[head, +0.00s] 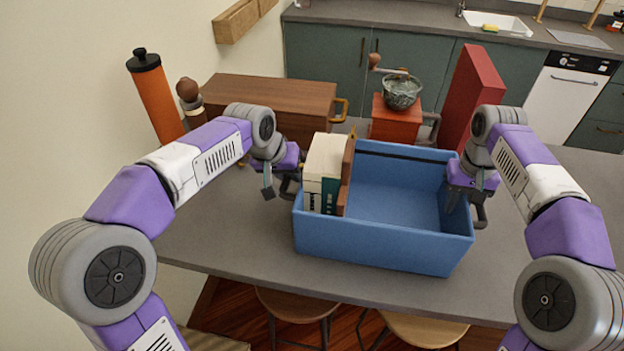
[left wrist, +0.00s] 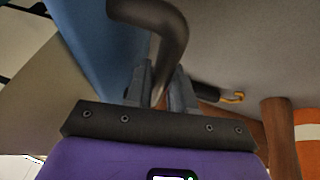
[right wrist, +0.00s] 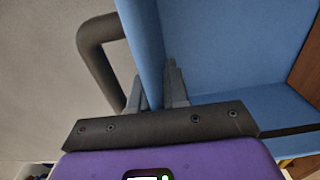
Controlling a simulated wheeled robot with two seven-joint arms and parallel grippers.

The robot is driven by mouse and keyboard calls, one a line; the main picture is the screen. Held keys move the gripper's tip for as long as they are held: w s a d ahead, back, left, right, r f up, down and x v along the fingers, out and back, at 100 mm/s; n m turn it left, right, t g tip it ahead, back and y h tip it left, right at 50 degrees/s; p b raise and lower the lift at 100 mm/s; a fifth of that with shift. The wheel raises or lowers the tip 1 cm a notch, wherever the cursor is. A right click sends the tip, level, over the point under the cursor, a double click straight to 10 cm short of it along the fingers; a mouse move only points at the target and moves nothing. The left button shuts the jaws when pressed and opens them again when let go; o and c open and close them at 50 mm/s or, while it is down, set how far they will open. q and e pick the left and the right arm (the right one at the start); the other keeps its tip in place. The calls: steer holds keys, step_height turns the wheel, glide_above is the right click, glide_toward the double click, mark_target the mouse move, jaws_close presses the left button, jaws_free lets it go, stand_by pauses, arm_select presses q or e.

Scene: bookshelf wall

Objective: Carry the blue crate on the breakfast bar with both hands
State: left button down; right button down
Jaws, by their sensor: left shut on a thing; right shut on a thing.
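The blue crate (head: 380,245) is near the front of the grey breakfast bar (head: 230,240), upright and level; I cannot tell whether its base touches the top. White and dark books (head: 324,170) and a brown board (head: 347,175) stand at its left end; the rest looks empty. My left gripper (head: 284,182) is at the left end, shut on the crate's dark handle (left wrist: 165,25). My right gripper (head: 470,197) is at the right end, shut on the crate's wall (right wrist: 142,40), with one finger inside and the dark handle (right wrist: 95,55) beside it.
Behind the crate stand a wooden box (head: 275,95), an orange canister (head: 155,100), a red grinder (head: 396,118) and a tall red box (head: 472,95). Stools (head: 425,330) are below the front edge. Bare bar lies left of the crate.

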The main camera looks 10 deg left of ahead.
arm_select(q)
steer(key=shift+d+f, duration=0.1)
arm_select(e)
steer(key=shift+a+f, duration=0.1)
arm_select(q)
steer(key=c, duration=1)
jaws_free()
steer(key=shift+s, duration=0.15)
arm_select(e)
steer(key=c, duration=1.1)
jaws_free()
steer(key=shift+s, duration=0.15)
arm_select(q)
steer(key=shift+o, duration=0.2)
arm_select(e)
step_height(320, 180, up, 10)
steer(key=shift+f, duration=0.15)
steer(key=shift+d+r, duration=0.2)
steer(key=shift+r, duration=0.35)
arm_select(q)
steer(key=v, duration=1.2)
arm_select(e)
steer(key=shift+a+r, duration=0.1)
steer(key=shift+r, duration=0.5)
